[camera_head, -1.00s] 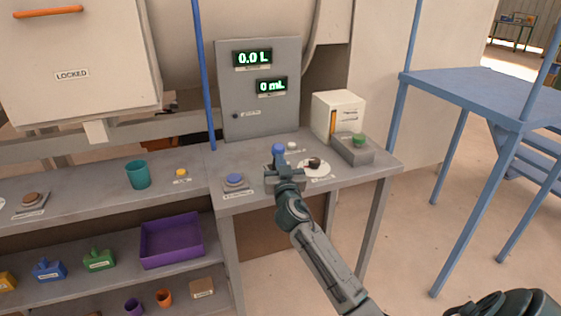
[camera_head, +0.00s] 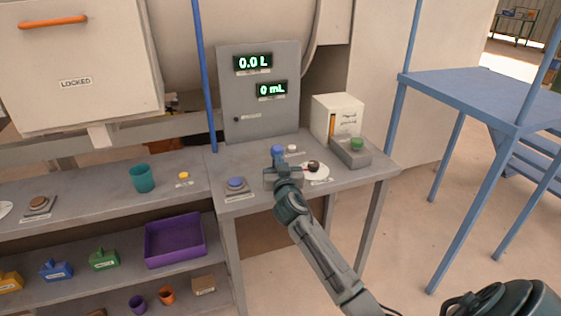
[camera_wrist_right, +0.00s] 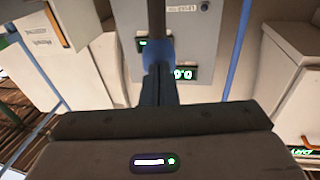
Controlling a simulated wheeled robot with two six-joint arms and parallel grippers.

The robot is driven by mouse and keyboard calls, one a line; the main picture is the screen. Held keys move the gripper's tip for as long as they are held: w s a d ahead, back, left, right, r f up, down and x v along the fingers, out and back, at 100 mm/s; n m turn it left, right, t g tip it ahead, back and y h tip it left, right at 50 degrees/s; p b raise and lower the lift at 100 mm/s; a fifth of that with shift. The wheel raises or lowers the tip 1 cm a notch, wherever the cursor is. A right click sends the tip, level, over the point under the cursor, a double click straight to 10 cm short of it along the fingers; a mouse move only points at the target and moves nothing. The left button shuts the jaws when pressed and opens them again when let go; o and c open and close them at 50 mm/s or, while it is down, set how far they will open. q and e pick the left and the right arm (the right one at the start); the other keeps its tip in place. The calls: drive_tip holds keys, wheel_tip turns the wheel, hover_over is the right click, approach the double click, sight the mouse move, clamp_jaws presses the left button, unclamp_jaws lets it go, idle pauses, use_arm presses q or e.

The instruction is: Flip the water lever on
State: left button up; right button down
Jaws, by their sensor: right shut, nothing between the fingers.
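The water lever's blue knob (camera_head: 278,151) stands near the left-middle of the grey bench, below the display panel. My right gripper (camera_head: 281,166) is directly in front of it, fingers shut with nothing between them. In the right wrist view the knob (camera_wrist_right: 160,52) sits on a dark shaft, just beyond the shut fingertips (camera_wrist_right: 158,68). The fingers overlap the knob's edge there; I cannot tell whether they touch it. The lever's base is hidden behind the gripper in the head view. My left gripper is not in view.
The grey panel (camera_head: 262,118) reads 0.0 L and 0 mL. A blue button (camera_head: 235,183) lies left of my gripper. A teal cup (camera_head: 142,178) stands on the left shelf.

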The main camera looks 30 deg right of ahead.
sight(274, 147)
drive_tip(key=shift+w+d+r+g+p, duration=0.15)
drive_tip(key=shift+w+r+g+p, duration=0.45)
drive_tip(key=shift+p, duration=1.4)
drive_tip(key=w+p, duration=0.1)
drive_tip(key=p, duration=0.1)
drive_tip(key=w+r+g+y+p, duration=0.1)
drive_tip(key=p, duration=0.1)
drive_tip(key=shift+d+r, duration=0.15)
drive_tip(key=shift+d, duration=0.1)
drive_tip(key=shift+w+r+g+p, duration=0.1)
drive_tip(key=shift+w+g+p, duration=0.2)
drive_tip(key=shift+w+p, duration=0.15)
drive_tip(key=shift+w+d+n, duration=0.15)
drive_tip(key=shift+w+n, duration=0.15)
drive_tip(key=shift+w, duration=0.05)
drive_tip(key=shift+g+y, duration=0.5)
drive_tip(key=shift+g, duration=0.4)
drive_tip(key=w+p, duration=0.1)
drive_tip(key=w, duration=0.1)
drive_tip(key=w+d, duration=0.1)
drive_tip(key=w, duration=0.2)
drive_tip(key=shift+w+d+r+p, duration=0.15)
drive_tip(key=shift+r+p, duration=0.05)
drive_tip(key=shift+p, duration=0.15)
drive_tip(key=shift+r, duration=0.1)
